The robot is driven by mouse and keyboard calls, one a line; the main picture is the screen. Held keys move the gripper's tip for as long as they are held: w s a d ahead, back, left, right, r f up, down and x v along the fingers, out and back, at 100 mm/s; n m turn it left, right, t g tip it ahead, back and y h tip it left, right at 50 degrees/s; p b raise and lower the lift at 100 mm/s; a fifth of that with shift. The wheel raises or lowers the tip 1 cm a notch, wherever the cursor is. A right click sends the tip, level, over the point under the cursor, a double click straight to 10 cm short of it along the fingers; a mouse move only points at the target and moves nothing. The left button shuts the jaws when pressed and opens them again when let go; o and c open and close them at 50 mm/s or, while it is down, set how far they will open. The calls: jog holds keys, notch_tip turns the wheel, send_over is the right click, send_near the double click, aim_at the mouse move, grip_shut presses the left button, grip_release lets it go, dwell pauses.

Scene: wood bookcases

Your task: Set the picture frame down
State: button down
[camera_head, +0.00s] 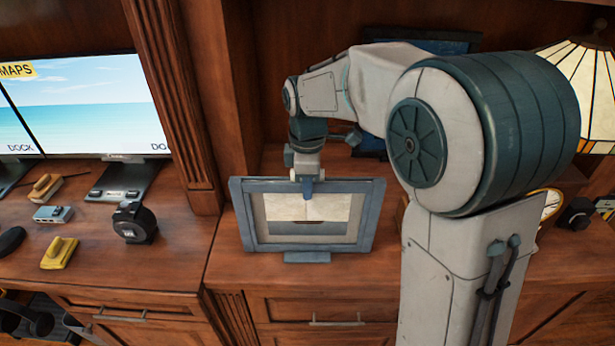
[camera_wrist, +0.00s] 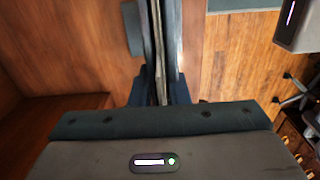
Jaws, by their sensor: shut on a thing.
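The picture frame (camera_head: 360,216), blue-grey with a pale mat, stands roughly upright over the bookcase's lower counter, facing the head camera. My gripper (camera_head: 307,188) is shut on the middle of its top edge from above. In the wrist view the frame shows nearly edge-on as a thin strip (camera_wrist: 157,45) between the fingers of my gripper (camera_wrist: 160,94). A small blue foot shows at the frame's bottom, close to the counter (camera_head: 225,258). I cannot tell whether it touches the wood.
A wooden pillar (camera_head: 175,100) stands left of the frame. Behind my arm at the right are a lamp (camera_head: 588,80) and a clock (camera_head: 550,203). The counter's front edge is close below the frame.

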jog(key=c, duration=1.4)
grip_release()
jog(key=shift+f, duration=0.1)
notch_tip(320, 180, up, 12)
jog(key=shift+r+p, duration=0.15)
jog(key=shift+p, duration=0.25)
jog(key=s+d+f+m+t, duration=0.1)
jog(key=s+d+f+m, duration=0.2)
jog(key=s+m, duration=0.3)
jog(key=s+d+f+m+t, duration=0.1)
jog(key=s+d+f+m, duration=0.3)
jog(key=s+d+m, duration=0.2)
jog(key=s+d+f+m, duration=0.3)
jog(key=s+d+m, duration=0.1)
jog(key=s+m, duration=0.1)
jog(key=shift+s+d+f+m+t, duration=0.1)
jog(key=shift+s+d+m+t, duration=0.1)
jog(key=shift+s, duration=0.2)
jog(key=shift+s+d+f+m+t, duration=0.1)
jog(key=shift+s+d+m+t, duration=0.1)
jog(key=shift+s, duration=0.2)
